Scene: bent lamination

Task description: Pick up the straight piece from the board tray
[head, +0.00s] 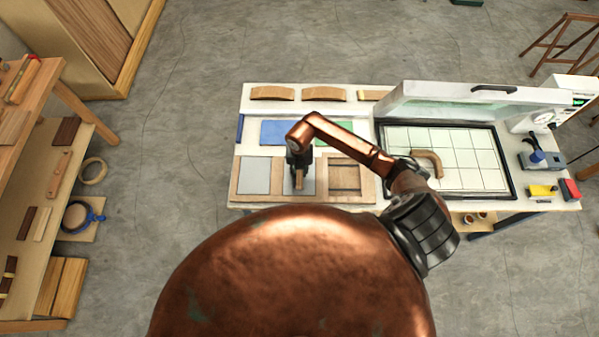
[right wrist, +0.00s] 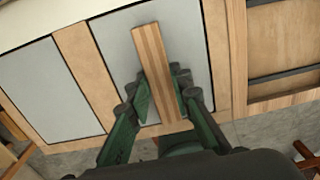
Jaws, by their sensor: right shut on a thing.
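The straight piece (head: 300,184) is a narrow striped wooden strip. It also shows in the right wrist view (right wrist: 152,52), pointing away over a grey panel of the board tray (head: 277,178). The tray has a light wooden frame, with grey-floored compartments at left and middle and a slotted wooden one at right. My right gripper (head: 299,171) is over the middle compartment. It is shut on the straight piece, its green fingers on both sides of it in the right wrist view (right wrist: 163,88). I cannot tell whether the piece clears the tray floor. My left gripper is out of view.
Right of the tray stands a press with a raised lid (head: 475,98) and a gridded bed (head: 470,170), with a curved wooden piece (head: 430,158) on it. Several curved blocks (head: 272,93) line the table's back edge. A wooden shelf (head: 75,190) stands at far left.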

